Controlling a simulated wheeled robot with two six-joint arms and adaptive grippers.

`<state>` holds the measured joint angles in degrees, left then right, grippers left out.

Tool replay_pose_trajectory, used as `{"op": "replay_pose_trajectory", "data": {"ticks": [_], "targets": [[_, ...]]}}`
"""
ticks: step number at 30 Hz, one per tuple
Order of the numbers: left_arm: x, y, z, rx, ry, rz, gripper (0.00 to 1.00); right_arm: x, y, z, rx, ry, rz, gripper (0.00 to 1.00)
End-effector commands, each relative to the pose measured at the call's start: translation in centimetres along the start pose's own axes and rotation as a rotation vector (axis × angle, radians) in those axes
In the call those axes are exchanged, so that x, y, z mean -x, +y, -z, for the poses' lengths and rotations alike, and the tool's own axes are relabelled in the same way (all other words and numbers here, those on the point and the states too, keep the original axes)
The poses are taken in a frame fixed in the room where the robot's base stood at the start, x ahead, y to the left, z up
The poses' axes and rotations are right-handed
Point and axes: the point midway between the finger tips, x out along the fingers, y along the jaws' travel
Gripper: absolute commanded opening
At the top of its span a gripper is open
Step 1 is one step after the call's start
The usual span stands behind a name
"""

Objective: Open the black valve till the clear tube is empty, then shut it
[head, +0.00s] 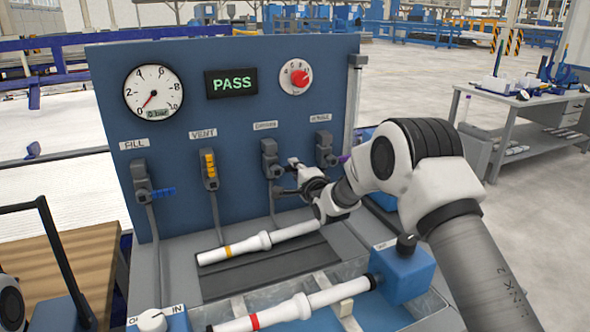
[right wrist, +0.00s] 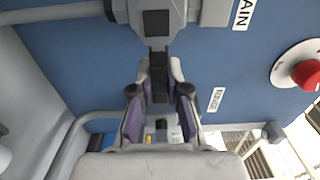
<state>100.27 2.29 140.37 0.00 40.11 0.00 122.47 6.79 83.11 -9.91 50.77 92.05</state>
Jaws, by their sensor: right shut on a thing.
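The black valve (head: 270,157) is the third valve from the left on the blue panel. It also shows at the top of the right wrist view (right wrist: 155,18), beside a label ending in "AIN". My right gripper (head: 290,176) is at this valve. In the right wrist view its fingers (right wrist: 159,92) are shut on the black handle (right wrist: 158,60), which points sideways to the right in the head view. The fingers hide part of the handle. A narrow upright tube (head: 352,105) runs along the panel's right edge; I cannot make out any liquid in it. My left gripper is out of view.
The panel holds a gauge (head: 153,93) with its needle near zero, a green PASS display (head: 231,83) and a red knob (head: 299,78). Blue-handled, yellow-handled and purple-handled valves flank the black one. White pipes (head: 233,250) lie below.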

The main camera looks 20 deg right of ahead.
Motion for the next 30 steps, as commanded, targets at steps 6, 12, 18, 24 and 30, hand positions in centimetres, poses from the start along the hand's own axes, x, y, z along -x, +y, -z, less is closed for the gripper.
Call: {"op": "replay_pose_trajectory", "data": {"ticks": [6,12,18,24,30], "targets": [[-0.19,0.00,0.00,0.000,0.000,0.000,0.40,0.01,0.19,0.00,-0.026,0.000,-0.001,0.00],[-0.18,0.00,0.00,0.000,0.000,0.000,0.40,0.01,0.21,0.00,-0.029,0.000,-0.002,0.00],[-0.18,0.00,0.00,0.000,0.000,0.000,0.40,0.02,0.24,-0.01,-0.028,0.000,-0.002,0.39],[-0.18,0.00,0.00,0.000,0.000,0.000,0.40,0.01,0.19,-0.01,-0.027,0.000,-0.001,0.41],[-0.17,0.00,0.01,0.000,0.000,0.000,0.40,0.61,0.19,0.02,-0.026,0.000,-0.002,0.41]]}}
